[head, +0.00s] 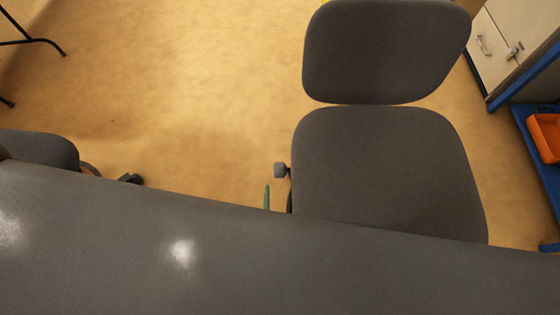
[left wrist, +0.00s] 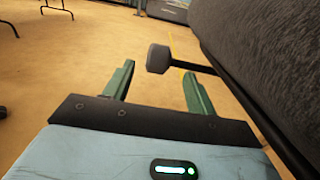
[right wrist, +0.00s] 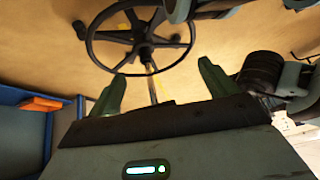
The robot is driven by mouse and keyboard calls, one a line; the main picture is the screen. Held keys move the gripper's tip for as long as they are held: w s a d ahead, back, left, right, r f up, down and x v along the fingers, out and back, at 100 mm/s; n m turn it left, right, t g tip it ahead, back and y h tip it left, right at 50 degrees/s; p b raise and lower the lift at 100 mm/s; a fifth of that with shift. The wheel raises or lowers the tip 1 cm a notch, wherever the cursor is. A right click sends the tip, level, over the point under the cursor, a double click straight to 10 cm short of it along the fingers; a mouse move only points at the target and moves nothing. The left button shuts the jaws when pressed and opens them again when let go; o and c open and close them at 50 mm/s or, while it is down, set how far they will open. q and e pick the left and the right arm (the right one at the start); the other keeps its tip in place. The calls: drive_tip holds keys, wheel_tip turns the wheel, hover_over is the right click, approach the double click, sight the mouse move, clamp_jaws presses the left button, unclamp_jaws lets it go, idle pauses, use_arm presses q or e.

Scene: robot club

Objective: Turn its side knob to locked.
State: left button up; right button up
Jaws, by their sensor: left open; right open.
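A grey office chair (head: 385,165) stands on the floor, its backrest towards the top of the head view. Its side knob (head: 280,170) is a small grey block sticking out left of the seat. In the left wrist view the knob (left wrist: 158,58) sits on a dark rod, seen between and just beyond the fingertips of my open left gripper (left wrist: 158,78). I see no contact. In the head view only a green finger (head: 267,197) of it shows, just below the knob. My right gripper (right wrist: 162,72) is open and empty, absent from the head view.
A wide dark grey surface (head: 200,255) fills the near part of the head view. A second dark chair (head: 38,150) stands at left. An orange bin (head: 545,135) and blue frame are at right. The right wrist view shows a black spoked ring (right wrist: 90,40). Floor beyond is clear.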

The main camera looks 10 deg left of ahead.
sight(280, 170)
use_arm(q)
drive_tip(key=shift+w+a, duration=0.1)
drive_tip(key=shift+w, duration=0.25)
drive_tip(key=shift+w+a+b, duration=0.1)
drive_tip(key=shift+w+a, duration=0.1)
drive_tip(key=shift+w, duration=0.95)
drive_tip(key=shift+w+a+b, duration=0.15)
drive_tip(key=shift+w+a, duration=0.1)
drive_tip(key=shift+w, duration=0.85)
drive_tip(key=shift+w+a+b, duration=0.1)
drive_tip(key=shift+w+a, duration=0.1)
drive_tip(key=shift+w, duration=0.95)
use_arm(e)
drive_tip(key=shift+f, duration=0.2)
